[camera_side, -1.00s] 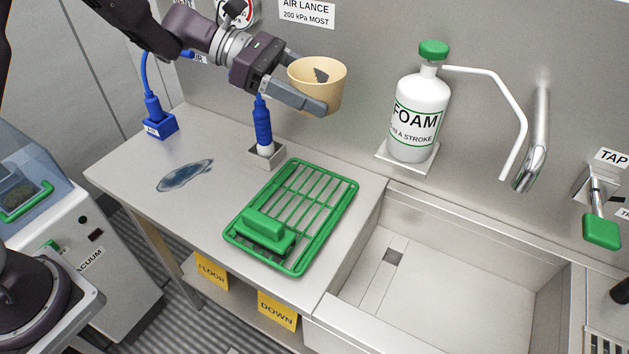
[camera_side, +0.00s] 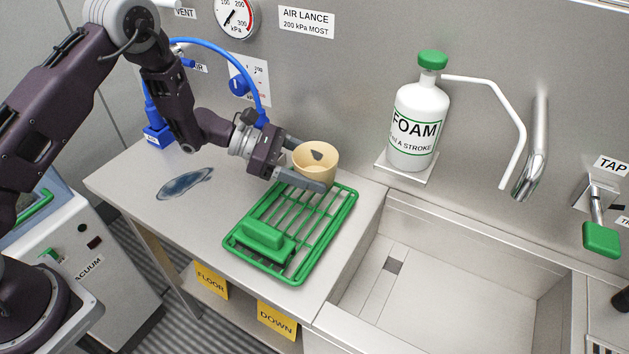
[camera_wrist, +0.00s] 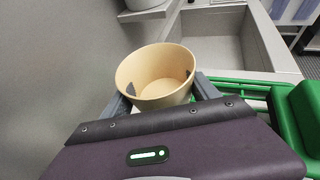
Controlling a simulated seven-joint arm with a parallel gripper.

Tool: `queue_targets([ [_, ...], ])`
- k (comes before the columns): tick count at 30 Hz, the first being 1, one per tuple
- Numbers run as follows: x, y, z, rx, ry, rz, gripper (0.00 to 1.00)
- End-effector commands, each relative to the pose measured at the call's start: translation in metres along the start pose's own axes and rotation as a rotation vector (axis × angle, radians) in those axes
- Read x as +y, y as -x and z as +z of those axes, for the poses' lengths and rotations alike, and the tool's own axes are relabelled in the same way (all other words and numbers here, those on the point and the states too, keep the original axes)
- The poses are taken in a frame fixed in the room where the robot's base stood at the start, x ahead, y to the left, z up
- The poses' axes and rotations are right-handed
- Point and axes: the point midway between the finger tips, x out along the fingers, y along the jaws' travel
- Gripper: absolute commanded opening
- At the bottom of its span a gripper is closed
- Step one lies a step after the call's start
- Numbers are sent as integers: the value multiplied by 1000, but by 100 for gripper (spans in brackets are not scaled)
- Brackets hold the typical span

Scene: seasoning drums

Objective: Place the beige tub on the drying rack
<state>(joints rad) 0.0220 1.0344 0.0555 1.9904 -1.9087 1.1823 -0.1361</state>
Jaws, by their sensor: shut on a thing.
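The beige tub (camera_side: 318,158) is held upright with its open top facing up, over the far end of the green drying rack (camera_side: 337,234). My gripper (camera_side: 312,168) is shut on the tub, one finger on each side. In the wrist view the tub (camera_wrist: 155,75) sits between the two fingers of my gripper (camera_wrist: 160,95), and dark patches show on its inner wall. The rack lies flat on the steel counter and shows partly in the wrist view (camera_wrist: 235,82). Whether the tub's base touches the rack is hidden by the finger.
A green block-like object (camera_side: 264,236) lies on the near part of the rack. A dark wet-looking patch (camera_side: 186,183) is on the counter to the left. The white FOAM bottle (camera_side: 414,125) stands behind on a small shelf. The sink (camera_side: 440,270) is to the right.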

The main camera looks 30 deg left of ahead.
Motion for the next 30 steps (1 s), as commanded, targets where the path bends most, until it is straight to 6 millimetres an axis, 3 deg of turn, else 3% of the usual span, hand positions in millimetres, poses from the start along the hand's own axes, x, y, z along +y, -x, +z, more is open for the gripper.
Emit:
queue_targets([
  [4,-1,-11,-26,1,2,-3,28],
  [15,0,-13,-32,0,0,-1,28],
  [16,0,-13,-32,0,0,-1,75],
  [18,0,-13,-31,0,0,-1,89],
  [28,0,-12,-29,0,-1,-1,91],
  [30,1,-4,-29,1,1,2,91],
])
